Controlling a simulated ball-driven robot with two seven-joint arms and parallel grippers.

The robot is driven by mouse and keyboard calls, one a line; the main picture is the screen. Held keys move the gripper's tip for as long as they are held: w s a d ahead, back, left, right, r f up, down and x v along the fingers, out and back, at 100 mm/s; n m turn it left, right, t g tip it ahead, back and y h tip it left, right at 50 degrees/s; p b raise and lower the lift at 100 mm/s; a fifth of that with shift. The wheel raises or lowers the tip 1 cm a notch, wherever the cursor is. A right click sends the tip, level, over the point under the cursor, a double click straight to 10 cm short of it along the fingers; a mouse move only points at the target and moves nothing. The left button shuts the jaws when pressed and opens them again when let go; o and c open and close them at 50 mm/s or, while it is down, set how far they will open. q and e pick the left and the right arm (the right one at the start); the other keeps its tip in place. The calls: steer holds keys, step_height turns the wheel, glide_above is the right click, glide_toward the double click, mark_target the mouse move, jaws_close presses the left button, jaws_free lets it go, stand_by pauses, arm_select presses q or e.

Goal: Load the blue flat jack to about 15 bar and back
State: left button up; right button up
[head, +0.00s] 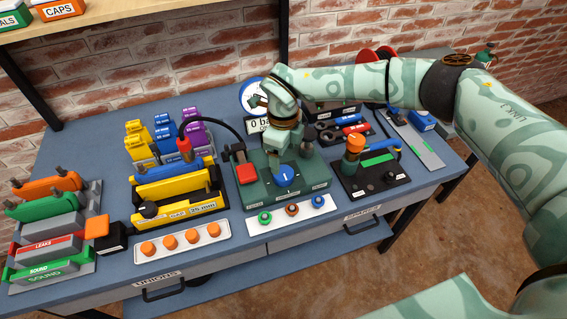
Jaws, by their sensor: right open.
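A blue flat jack (172,169) lies along the top of a yellow test frame (180,187) labelled 25 mm. A red coupling (184,145) stands at its right end, with a black hose arching right towards the green pump unit (250,194). The pump has a blue knob (285,175) at its front and a red block (246,173) on its left. A display (257,125) behind it reads 0 bar, below a round gauge partly hidden by my arm. My right gripper (286,157) is open, pointing down just above the blue knob; contact is unclear. My left gripper is out of view.
A black stand with an orange-topped post (354,147) is to the right. Orange caps (170,243), sample blocks (50,244) and coloured shims (165,130) fill the left. Brick wall stands behind.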

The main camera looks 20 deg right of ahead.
step_height(320, 180, up, 9)
steer(key=shift+r+p, duration=0.2)
steer(key=shift+p, duration=0.25)
steer(key=shift+d, duration=0.1)
stand_by(0.5)
